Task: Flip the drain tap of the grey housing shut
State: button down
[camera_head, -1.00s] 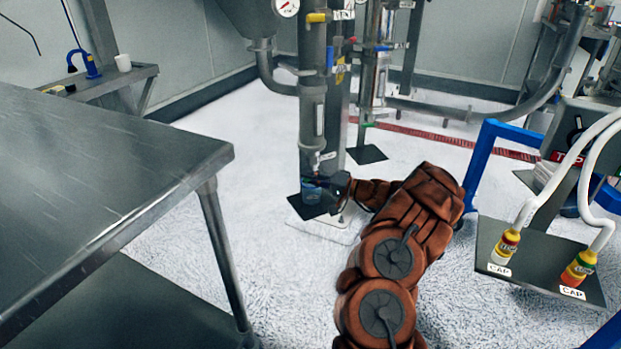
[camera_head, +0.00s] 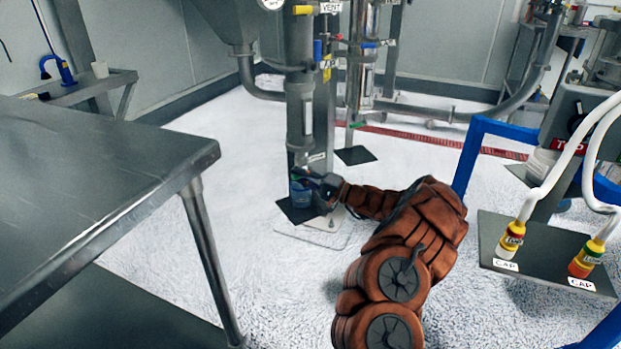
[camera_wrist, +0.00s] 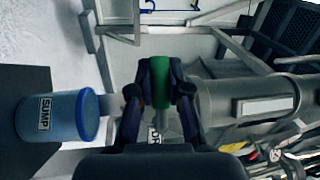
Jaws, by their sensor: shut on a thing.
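The grey housing (camera_head: 299,110) is an upright cylinder in the head view. It shows lying sideways at the right of the wrist view (camera_wrist: 245,102). A green tap handle (camera_wrist: 160,83) sits at its drain end. My gripper (camera_wrist: 158,90) is shut on this green handle, with one dark finger on each side. In the head view my gripper (camera_head: 305,176) is at the foot of the housing, just above a blue cup. A label near the tap is partly hidden by the fingers. The exact angle of the tap is hard to tell.
A blue cup marked SUMP (camera_wrist: 62,117) stands under the drain on a dark mat (camera_head: 297,213). A second pipe column (camera_head: 362,70) stands close on the right. A steel table (camera_head: 100,170) fills the left. A blue frame (camera_head: 470,150) stands right of my arm.

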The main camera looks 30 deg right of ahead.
jog(key=c, duration=1.1)
grip_release()
jog(key=shift+s+d, duration=0.1)
jog(key=v, duration=0.7)
jog(key=shift+s, duration=0.1)
